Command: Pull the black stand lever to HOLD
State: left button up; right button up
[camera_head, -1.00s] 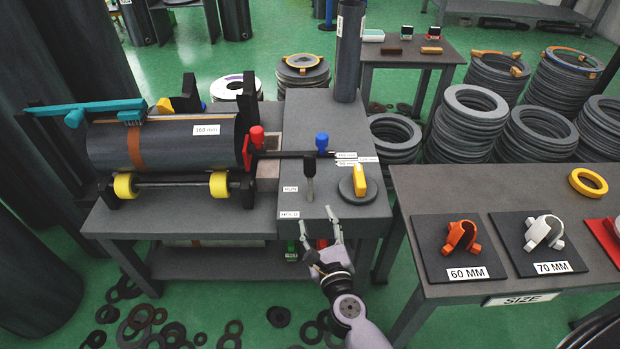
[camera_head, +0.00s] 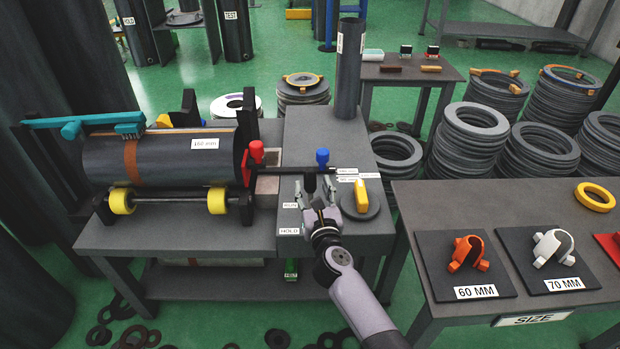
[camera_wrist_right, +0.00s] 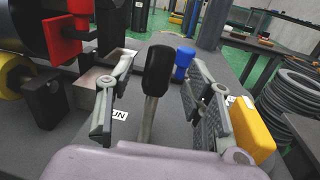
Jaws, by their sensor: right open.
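The black stand lever (camera_head: 310,183) rises from the grey stand top (camera_head: 300,138), close to the RUN label (camera_head: 290,205). The HOLD label (camera_head: 289,231) is nearer the stand's front edge. My right gripper (camera_head: 315,189) is open, with its fingers around the lever. In the right wrist view, the lever's black grip (camera_wrist_right: 158,70) stands on a grey shaft between the two fingers of the gripper (camera_wrist_right: 160,98). Gaps show on both sides, so the fingers look apart from it. The lever's base is hidden by my wrist. My left gripper is out of view.
A blue-knobbed lever (camera_head: 322,157) stands just behind, and a yellow handle (camera_head: 361,195) on a dark disc is close at the right. A red clamp (camera_head: 256,152) and a dark cylinder (camera_head: 160,155) on yellow rollers are at the left. A table with size clips (camera_head: 470,254) is at the right.

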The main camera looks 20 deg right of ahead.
aim_at(311, 182)
jog(key=w, duration=0.5)
jog(key=shift+d+b, duration=0.3)
jog(key=shift+b, duration=0.1)
jog(key=shift+c, duration=0.5)
grip_shut()
